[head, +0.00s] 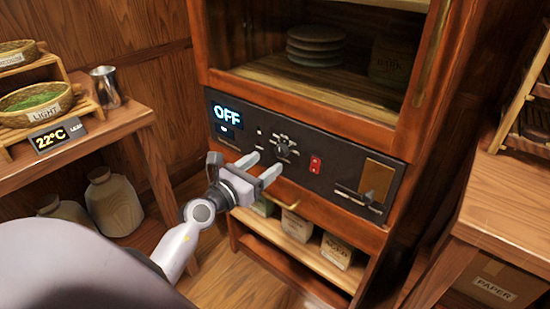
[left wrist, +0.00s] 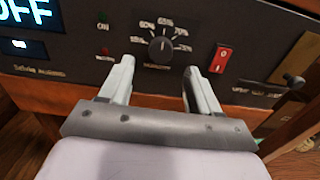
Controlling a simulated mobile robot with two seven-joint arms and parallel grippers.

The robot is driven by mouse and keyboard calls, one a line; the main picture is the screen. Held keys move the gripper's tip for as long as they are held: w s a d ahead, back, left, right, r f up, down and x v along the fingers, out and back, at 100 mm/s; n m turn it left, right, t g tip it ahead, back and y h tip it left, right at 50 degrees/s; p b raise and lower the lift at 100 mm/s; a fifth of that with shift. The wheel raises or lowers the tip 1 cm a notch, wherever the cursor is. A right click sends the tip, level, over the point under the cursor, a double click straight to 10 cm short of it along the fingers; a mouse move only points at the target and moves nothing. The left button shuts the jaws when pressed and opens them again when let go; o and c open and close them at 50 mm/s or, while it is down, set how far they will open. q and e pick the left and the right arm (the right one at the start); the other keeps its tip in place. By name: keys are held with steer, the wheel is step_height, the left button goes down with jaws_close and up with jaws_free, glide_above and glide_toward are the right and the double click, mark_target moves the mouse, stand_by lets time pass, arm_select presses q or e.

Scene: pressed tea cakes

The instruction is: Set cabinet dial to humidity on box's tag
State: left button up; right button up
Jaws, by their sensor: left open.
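The cabinet dial (head: 283,147) is a dark round knob on the black control panel (head: 330,180), ringed by percent labels. It also shows in the left wrist view (left wrist: 161,48), its pale pointer line roughly upward. The cabinet display (head: 227,114) reads OFF. My left gripper (head: 260,166) is open and empty in front of the panel, just below the dial. In the left wrist view its fingers (left wrist: 160,68) stand either side of the dial's lower part, apart from it. Tagged boxes (head: 297,226) stand on the low shelf; their writing is too small to read. My right gripper is not in view.
A red rocker switch (head: 315,164) is right of the dial, with a small lever (head: 367,197) farther right. A side table (head: 90,130) stands left, and a box marked PAPER (head: 495,285) lower right.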

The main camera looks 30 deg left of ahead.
mark_target(279, 154)
arm_select(q)
steer(key=shift+w+d, duration=0.15)
steer(key=shift+w, duration=1.1)
steer(key=shift+w+d, duration=0.1)
steer(key=shift+w, duration=1.15)
steer(key=c, duration=1)
